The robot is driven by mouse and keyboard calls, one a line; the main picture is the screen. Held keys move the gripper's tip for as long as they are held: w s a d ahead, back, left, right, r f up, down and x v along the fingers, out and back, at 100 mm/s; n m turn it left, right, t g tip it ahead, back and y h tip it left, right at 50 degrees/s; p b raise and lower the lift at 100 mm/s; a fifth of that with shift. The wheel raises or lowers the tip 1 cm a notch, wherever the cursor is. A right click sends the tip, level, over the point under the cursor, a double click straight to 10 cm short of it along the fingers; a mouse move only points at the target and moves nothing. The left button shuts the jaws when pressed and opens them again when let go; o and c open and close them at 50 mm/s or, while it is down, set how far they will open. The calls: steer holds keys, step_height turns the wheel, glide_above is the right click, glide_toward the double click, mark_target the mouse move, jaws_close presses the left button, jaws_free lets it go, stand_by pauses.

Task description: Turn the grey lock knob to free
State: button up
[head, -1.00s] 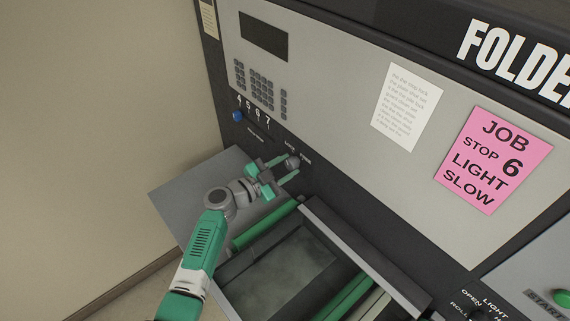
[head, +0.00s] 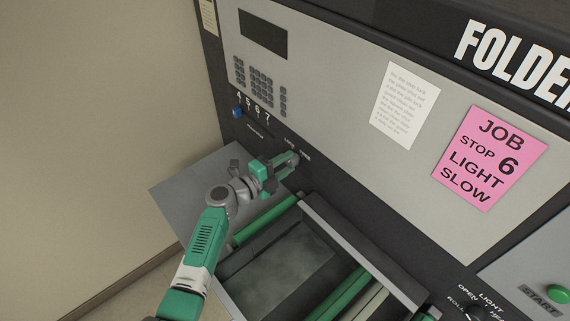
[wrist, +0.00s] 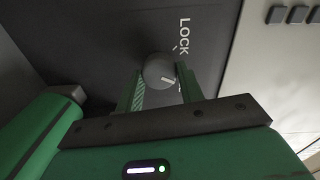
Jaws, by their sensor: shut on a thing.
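The grey lock knob (wrist: 158,68) is round and sits on the dark panel in the wrist view. Its white line points to the lower right of the picture, away from the tick by the LOCK word (wrist: 184,36). My gripper (wrist: 162,78) is shut on the knob, one finger on each side. In the head view my gripper (head: 289,160) reaches the panel below the small LOCK and second label, which is too small to read surely. The knob is mostly hidden by the fingers there. The second label does not show in the wrist view.
A blue knob (head: 238,113) sits to the left under the numbers and keypad (head: 261,86). A grey side tray (head: 190,190) and green rollers (head: 265,221) lie below my arm. A pink job card (head: 490,158) reads STOP 6, LIGHT, SLOW.

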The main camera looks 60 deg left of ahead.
steer(key=shift+m+b, duration=0.3)
steer(key=shift+m, duration=1.5)
steer(key=o, duration=1)
steer(key=p+v, duration=0.2)
steer(key=v, duration=0.6)
steer(key=shift+w, duration=0.1)
